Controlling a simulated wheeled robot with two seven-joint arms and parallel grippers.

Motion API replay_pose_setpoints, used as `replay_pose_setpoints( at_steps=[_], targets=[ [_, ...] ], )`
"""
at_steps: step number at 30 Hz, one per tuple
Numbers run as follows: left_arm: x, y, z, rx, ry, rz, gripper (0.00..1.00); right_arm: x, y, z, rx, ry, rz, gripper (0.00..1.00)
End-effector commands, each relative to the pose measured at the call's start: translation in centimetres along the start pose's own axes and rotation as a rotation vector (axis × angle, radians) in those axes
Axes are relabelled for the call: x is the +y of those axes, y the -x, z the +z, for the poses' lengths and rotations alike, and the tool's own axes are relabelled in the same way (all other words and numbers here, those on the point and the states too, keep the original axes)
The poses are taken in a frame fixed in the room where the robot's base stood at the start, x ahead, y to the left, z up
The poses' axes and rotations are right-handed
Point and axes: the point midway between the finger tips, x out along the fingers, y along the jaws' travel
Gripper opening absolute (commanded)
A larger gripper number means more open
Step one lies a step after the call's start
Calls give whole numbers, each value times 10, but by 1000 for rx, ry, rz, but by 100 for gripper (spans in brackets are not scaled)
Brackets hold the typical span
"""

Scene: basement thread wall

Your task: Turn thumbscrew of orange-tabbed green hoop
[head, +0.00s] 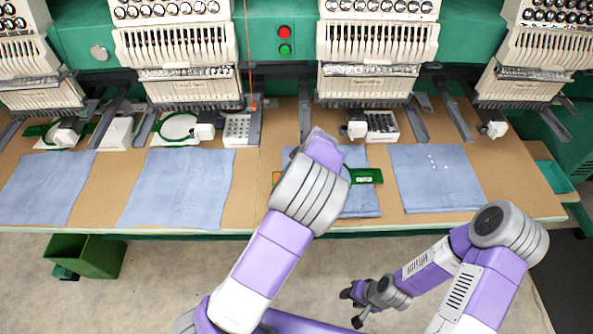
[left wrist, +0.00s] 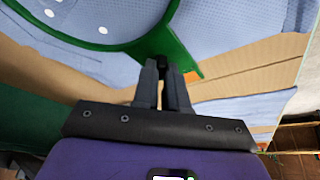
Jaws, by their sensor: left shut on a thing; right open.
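The green hoop lies on a blue cloth in the middle of the table, mostly hidden behind my left arm in the head view. Its green end with a small pale label (head: 365,176) shows right of the arm, and a bit of orange (head: 276,178) shows left of it. In the left wrist view the green hoop (left wrist: 100,44) curves across the top. My left gripper (left wrist: 163,72) is shut at the hoop's edge on a small dark piece, apparently the thumbscrew (left wrist: 163,61). My right gripper (head: 358,303) is open and empty, low in front of the table.
Embroidery machine heads (head: 378,45) line the back. Two more green hoops (head: 178,127) are at the left machines. Blue cloths (head: 178,190) lie along the table; the right one (head: 437,180) bears several white dots. A green bin (head: 95,256) stands on the floor at left.

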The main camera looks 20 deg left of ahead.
Motion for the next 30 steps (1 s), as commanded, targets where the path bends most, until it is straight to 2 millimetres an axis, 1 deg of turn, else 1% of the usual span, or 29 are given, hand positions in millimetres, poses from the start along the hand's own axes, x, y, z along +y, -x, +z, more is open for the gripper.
replay_pose_setpoints(
  at_steps=[7, 8, 12, 13, 20, 23, 26, 30],
  targets=[
    [0, -1, 2, -3, -2, 0, 0, 0, 0, 0, 0, 0, 0, 43],
    [0, -1, 2, -3, -2, 0, 15, 0, 0, 0, 0, 0, 0, 43],
    [0, -1, 1, -2, -2, 0, 37, 0, 0, 0, 0, 0, 0, 43],
    [0, -1, 1, -2, -2, 0, 38, 0, 0, 0, 0, 0, 0, 43],
    [0, 0, 0, -1, -1, 0, 38, 0, 0, 0, 0, 0, 0, 43],
    [0, 5, 0, 0, -2, 2, 38, 0, 1, 0, 0, 0, 0, 43],
    [1, 18, 0, -1, -2, 4, 38, -2, 4, 0, 0, 0, 0, 43],
    [1, 44, 0, 0, -2, 4, 38, -3, 9, 0, 0, 0, 0, 43]
  ],
)
